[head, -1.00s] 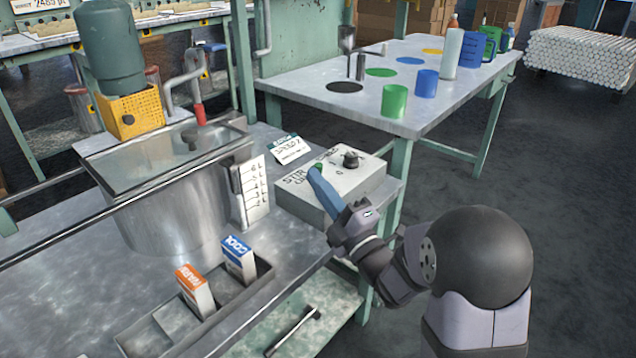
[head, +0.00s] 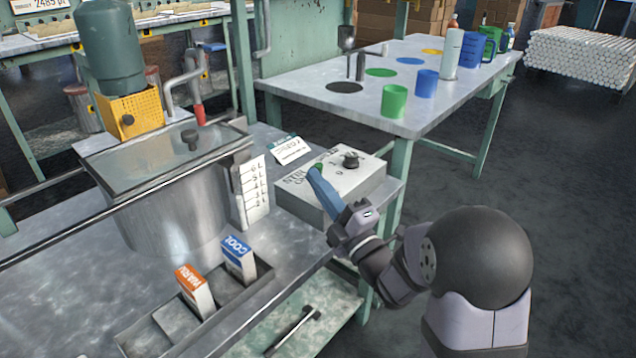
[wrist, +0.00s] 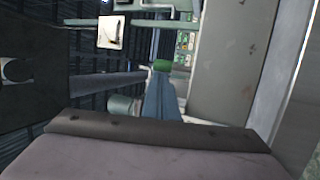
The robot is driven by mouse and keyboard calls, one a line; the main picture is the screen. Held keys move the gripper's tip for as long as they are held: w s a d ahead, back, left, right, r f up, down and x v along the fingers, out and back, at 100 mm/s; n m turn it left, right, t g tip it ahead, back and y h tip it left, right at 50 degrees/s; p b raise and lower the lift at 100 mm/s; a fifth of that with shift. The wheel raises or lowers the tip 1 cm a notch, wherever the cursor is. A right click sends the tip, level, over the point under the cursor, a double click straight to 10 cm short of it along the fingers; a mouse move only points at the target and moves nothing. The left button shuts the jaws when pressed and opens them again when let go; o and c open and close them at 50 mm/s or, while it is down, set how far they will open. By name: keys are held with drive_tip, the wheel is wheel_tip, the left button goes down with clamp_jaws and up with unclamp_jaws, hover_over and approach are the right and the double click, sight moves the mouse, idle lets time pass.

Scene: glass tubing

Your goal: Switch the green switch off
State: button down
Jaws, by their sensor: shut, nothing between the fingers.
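A grey control box (head: 310,208) with lettering on its top stands at the right end of the metal bench. My gripper (head: 318,174) is over the left part of the box top, its blue fingers together and empty. A small green piece (head: 317,166) shows right at the fingertips. It also shows at the end of the blue fingers (wrist: 160,98) in the wrist view, as a green block (wrist: 162,66). I cannot tell whether this is the green switch or part of the fingertips, nor whether they touch. The fingers hide part of the box top.
A black knob (head: 351,160) stands on the box beside the fingers. A label card (head: 290,150) lies behind the box. A lidded metal pot (head: 170,215) and a white scale plate (head: 253,192) stand to the left. A tray holds two cartons, orange (head: 194,288) and blue (head: 238,258).

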idle(0.4)
drive_tip(key=shift+s+a, duration=0.15)
drive_tip(key=shift+a, duration=0.4)
drive_tip(key=s, duration=0.1)
drive_tip(key=s+b, duration=0.1)
drive_tip(key=s, duration=0.1)
drive_tip(key=s+b, duration=0.1)
drive_tip(key=s, duration=0.1)
drive_tip(key=shift+f, duration=0.4)
drive_tip(key=b+v, duration=0.2)
drive_tip(key=b, duration=0.3)
drive_tip(key=shift+s+d+r+b, duration=0.1)
drive_tip(key=shift+s+b, duration=0.15)
drive_tip(key=shift+b, duration=0.15)
drive_tip(key=s+d+b, duration=0.1)
drive_tip(key=b, duration=0.4)
drive_tip(key=shift+s, duration=0.4)
drive_tip(key=shift+s+d, duration=0.1)
drive_tip(key=shift+r, duration=0.2)
